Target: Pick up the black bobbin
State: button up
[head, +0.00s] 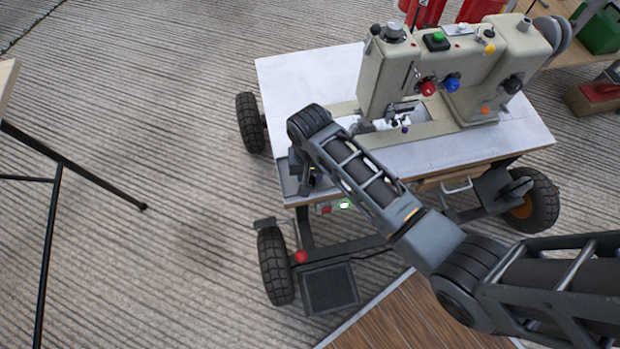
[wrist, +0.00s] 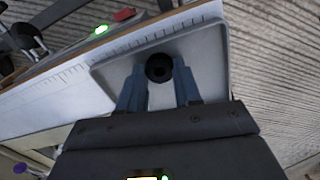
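The black bobbin (wrist: 158,68) is a small dark round piece with a hole, seen in the wrist view over a pale grey tray (wrist: 213,55). My gripper (wrist: 160,74) has its two blue fingers on either side of the bobbin, and both appear to touch it. I cannot tell whether the bobbin rests on the tray or is slightly above it. In the head view my gripper (head: 308,180) points down at the front left corner of the sewing table (head: 300,80), and my arm hides the bobbin there.
A beige sewing machine (head: 470,75) with coloured knobs stands on the white wheeled table, just right of my arm. A small purple-tipped part (head: 405,129) is near its needle area. A black-legged stand (head: 75,165) is at the left. Open floor lies between.

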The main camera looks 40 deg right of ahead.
jog(key=c, duration=0.5)
jog(key=shift+r, duration=0.1)
